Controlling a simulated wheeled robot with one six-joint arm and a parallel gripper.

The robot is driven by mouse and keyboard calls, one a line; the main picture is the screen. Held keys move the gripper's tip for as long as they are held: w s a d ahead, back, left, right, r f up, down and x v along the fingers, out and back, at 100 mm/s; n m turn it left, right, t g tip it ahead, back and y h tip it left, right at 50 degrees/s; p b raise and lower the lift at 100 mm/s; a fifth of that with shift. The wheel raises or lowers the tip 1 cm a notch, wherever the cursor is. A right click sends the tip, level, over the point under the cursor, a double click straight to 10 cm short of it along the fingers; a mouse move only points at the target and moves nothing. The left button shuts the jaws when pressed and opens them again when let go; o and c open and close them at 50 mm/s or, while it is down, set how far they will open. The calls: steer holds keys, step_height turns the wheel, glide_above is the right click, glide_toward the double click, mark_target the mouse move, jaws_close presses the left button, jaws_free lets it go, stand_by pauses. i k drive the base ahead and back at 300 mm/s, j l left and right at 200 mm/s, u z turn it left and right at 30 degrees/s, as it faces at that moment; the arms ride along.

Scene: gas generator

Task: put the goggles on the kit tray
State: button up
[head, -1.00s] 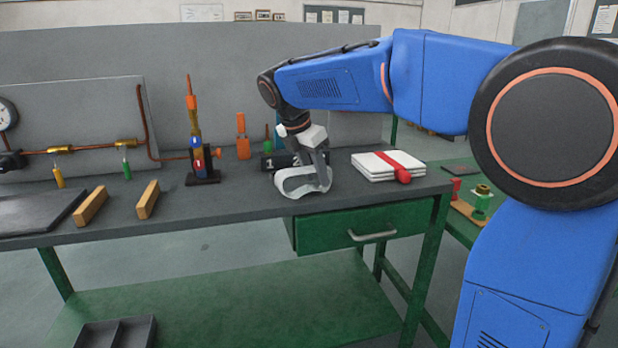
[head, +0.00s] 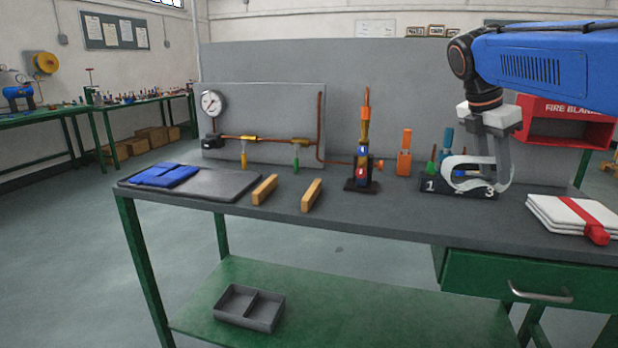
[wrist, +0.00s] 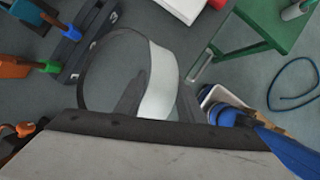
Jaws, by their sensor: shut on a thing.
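The goggles (head: 449,179) are a pale grey-white curved band with a dark strap loop. My gripper (head: 492,176) points down and is shut on them, above the right part of the bench. In the head view they overlap the numbered black block behind. The wrist view shows the goggles' pale band (wrist: 160,82) between the dark fingers of my gripper (wrist: 158,102), with the dark loop out to the left. The kit tray (head: 225,187) appears to be the flat dark grey tray at the bench's left end, with blue folded items on its left half. Its right half is bare.
Two wooden blocks (head: 265,189) (head: 312,195) stand right of the tray. A burner-like upright (head: 362,150) and an orange piece (head: 404,152) stand between tray and gripper. The numbered block (head: 430,187) and white folded stack (head: 570,213) are near the gripper.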

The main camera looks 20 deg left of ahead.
mark_target(220, 184)
steer(key=j+u, duration=0.15)
steer(key=u, duration=0.3)
steer(key=j+u, duration=0.1)
steer(key=u, duration=0.4)
steer(key=i+u, duration=0.1)
steer(key=u, duration=0.35)
steer(key=j+u, duration=0.15)
steer(key=u, duration=0.35)
steer(key=i+u, duration=0.15)
steer(key=u, duration=0.3)
steer(key=i+u, duration=0.1)
steer(key=u, duration=0.4)
steer(key=i+z, duration=0.9)
steer(key=j+z, duration=0.1)
steer(key=z, duration=0.35)
steer(key=i+j+z, duration=0.1)
steer(key=z, duration=0.35)
steer(key=j+z, duration=0.15)
steer(key=z, duration=0.3)
